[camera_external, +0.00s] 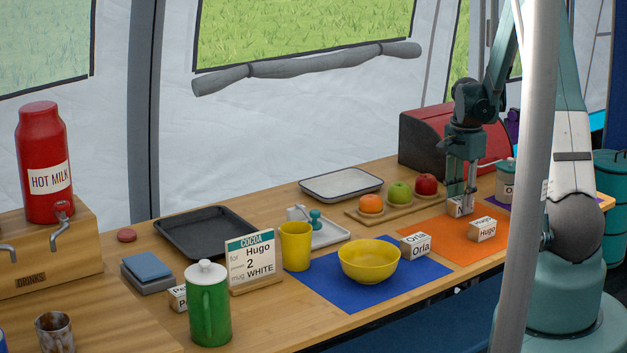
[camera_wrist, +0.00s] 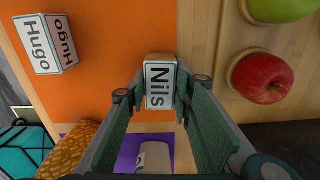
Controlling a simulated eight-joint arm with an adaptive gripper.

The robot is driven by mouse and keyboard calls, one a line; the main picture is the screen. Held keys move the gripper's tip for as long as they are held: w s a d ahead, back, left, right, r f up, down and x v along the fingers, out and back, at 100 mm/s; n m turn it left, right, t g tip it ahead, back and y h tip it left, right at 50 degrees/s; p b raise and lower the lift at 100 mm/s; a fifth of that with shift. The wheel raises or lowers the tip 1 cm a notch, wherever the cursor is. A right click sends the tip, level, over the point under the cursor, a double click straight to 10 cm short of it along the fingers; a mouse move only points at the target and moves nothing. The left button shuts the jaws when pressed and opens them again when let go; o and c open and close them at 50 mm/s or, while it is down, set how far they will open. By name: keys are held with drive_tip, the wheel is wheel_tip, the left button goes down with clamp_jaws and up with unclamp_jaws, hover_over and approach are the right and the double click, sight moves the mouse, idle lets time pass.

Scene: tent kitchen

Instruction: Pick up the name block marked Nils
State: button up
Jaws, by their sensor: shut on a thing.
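Whether the block touches the surface, I cannot tell.
The Hugo block (camera_external: 483,229) stands on the orange mat, right of my gripper. A wooden board with an orange, a green apple and a red apple (camera_external: 426,184) lies to the left. The Orla block (camera_external: 416,246) stands near the yellow bowl (camera_external: 369,262). A red bread bin (camera_external: 425,140) is behind.

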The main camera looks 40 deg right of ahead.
sight(461, 198)
drive_tip(key=shift+r+p, duration=1.15)
drive_tip(key=shift+r, duration=3.85)
